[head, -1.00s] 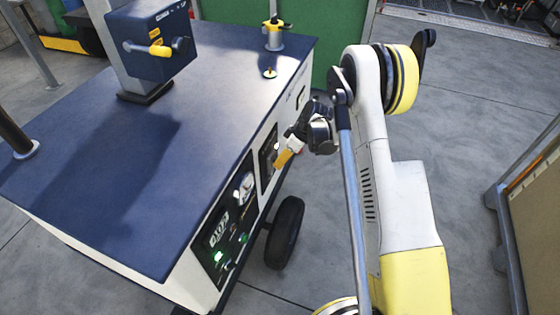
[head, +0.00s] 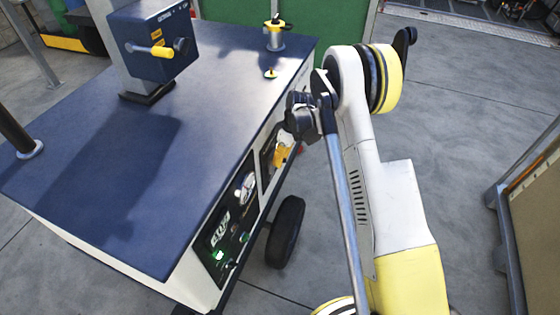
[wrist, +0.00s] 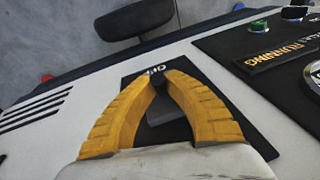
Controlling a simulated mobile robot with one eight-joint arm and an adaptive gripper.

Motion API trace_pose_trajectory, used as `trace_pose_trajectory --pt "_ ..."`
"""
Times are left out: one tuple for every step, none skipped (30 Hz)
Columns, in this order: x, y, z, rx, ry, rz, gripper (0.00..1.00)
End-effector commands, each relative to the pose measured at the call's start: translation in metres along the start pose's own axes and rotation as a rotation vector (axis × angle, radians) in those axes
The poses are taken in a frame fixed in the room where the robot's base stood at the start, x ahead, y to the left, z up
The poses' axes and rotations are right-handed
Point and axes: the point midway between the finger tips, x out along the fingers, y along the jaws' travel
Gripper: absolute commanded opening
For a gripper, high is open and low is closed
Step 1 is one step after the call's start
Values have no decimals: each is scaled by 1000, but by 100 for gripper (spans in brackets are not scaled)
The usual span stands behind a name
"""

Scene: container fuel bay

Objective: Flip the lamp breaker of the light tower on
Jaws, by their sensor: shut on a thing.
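The light tower (head: 110,130) has a blue top and a white side with dark control panels. My gripper (wrist: 158,80) has two yellow fingers that meet at the tips around a small dark lever, the lamp breaker (wrist: 165,112), on a black plate (wrist: 133,82). White letters at the plate's far edge are partly hidden, and the fingers cover part of the lever. In the head view my gripper (head: 280,156) is at the tower's side, beyond the gauge, and the breaker itself is hard to make out.
A panel with a gauge (head: 244,187) and a lit green lamp (head: 219,255) is nearer on the same side. A black wheel (head: 286,231) is below. A blue winch box (head: 152,45) stands on the top.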

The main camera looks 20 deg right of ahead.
Motion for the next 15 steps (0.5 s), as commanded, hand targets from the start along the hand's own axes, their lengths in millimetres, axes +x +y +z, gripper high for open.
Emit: trace_pose_trajectory --pt "0 0 0 0 -1 -1 22" --pt "0 0 0 0 -1 -1 23" --pt "0 0 0 0 -1 -1 23" --pt "0 0 0 0 -1 -1 23" --pt "0 0 0 0 -1 -1 23" --pt "0 0 0 0 0 -1 23" --pt "0 0 0 0 0 -1 23" --pt "0 0 0 0 0 -1 23" --pt "0 0 0 0 0 -1 23" --pt "0 0 0 0 0 -1 23" --pt "-1 0 0 0 0 0 23" --pt "-3 0 0 0 0 0 23" --pt "-6 0 0 0 0 0 23" --pt "-9 0 0 0 0 0 23" --pt "-15 0 0 1 0 0 23"
